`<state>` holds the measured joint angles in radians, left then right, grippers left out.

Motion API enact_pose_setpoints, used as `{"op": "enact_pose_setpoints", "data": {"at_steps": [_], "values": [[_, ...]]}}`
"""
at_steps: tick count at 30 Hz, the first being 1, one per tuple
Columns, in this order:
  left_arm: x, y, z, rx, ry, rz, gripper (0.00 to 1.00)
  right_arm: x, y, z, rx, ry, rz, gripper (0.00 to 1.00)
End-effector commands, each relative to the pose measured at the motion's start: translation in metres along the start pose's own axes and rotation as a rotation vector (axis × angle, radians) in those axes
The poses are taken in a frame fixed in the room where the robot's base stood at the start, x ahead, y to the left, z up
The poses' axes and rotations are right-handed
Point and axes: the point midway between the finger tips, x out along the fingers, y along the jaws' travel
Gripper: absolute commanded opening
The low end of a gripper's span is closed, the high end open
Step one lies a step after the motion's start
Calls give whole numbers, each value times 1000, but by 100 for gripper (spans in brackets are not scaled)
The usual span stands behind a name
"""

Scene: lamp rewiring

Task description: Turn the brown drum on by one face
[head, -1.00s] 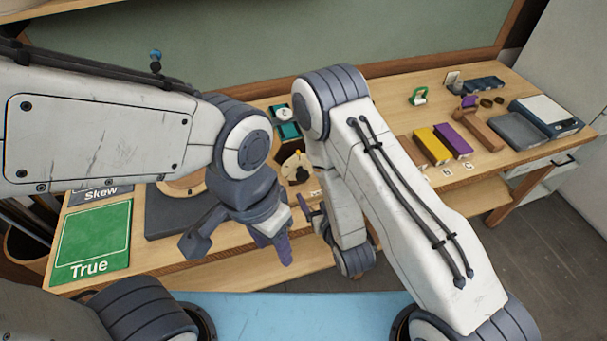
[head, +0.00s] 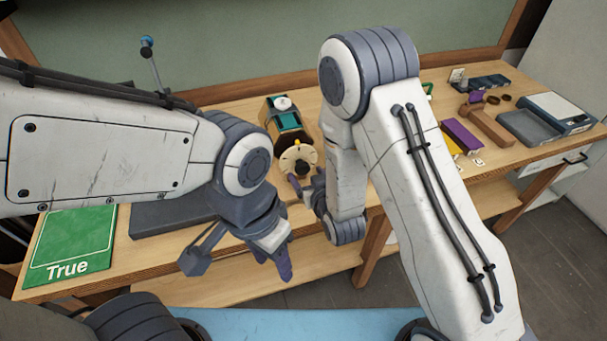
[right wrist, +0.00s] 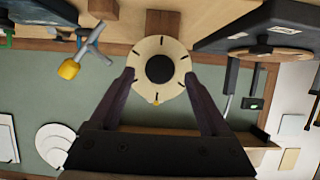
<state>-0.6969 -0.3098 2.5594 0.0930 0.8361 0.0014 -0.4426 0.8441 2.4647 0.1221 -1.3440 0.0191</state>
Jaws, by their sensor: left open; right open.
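A round cream dial face (head: 292,156) with a dark hub and a yellow mark sits at the front of a teal-and-dark unit (head: 287,122) on the bench. In the right wrist view the face (right wrist: 147,57) shows black ticks around its rim, with a brown part (right wrist: 163,20) beyond it; I cannot tell how much of the drum this is. My right gripper (head: 306,186) is open just in front of the face, and its fingers (right wrist: 160,92) lie on either side of the face's near part. Contact is unclear. My left gripper (head: 274,258) is open and empty, lower left, apart from it.
A green "True" panel (head: 72,240) and a dark plate (head: 165,213) lie at the left. At the right are purple (head: 460,133) and brown (head: 486,124) blocks and a grey tray (head: 526,127). My right arm covers part of the bench.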

Motion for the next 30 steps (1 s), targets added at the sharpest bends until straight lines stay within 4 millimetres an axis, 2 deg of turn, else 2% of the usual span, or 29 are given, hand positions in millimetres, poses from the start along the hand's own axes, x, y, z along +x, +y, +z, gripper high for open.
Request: {"op": "enact_pose_setpoints", "data": {"at_steps": [1,7,17,18,20,21,24,30], "values": [[-6,0,0,0,0,0,50,6,0,-2,0,-1,1,81],[-11,1,0,-1,0,0,50,25,0,-1,1,-1,1,81],[-10,1,0,-1,-1,0,50,29,0,0,0,0,1,81],[-10,1,0,-1,-1,0,50,29,0,0,0,0,1,73],[-10,1,0,-1,-1,0,50,29,0,0,0,0,0,50],[-10,1,0,0,-1,0,50,29,0,0,0,0,0,35],[-10,1,0,0,-1,0,50,29,0,0,0,0,0,0],[-10,1,0,0,0,0,50,29,0,0,-5,0,2,0]]}}
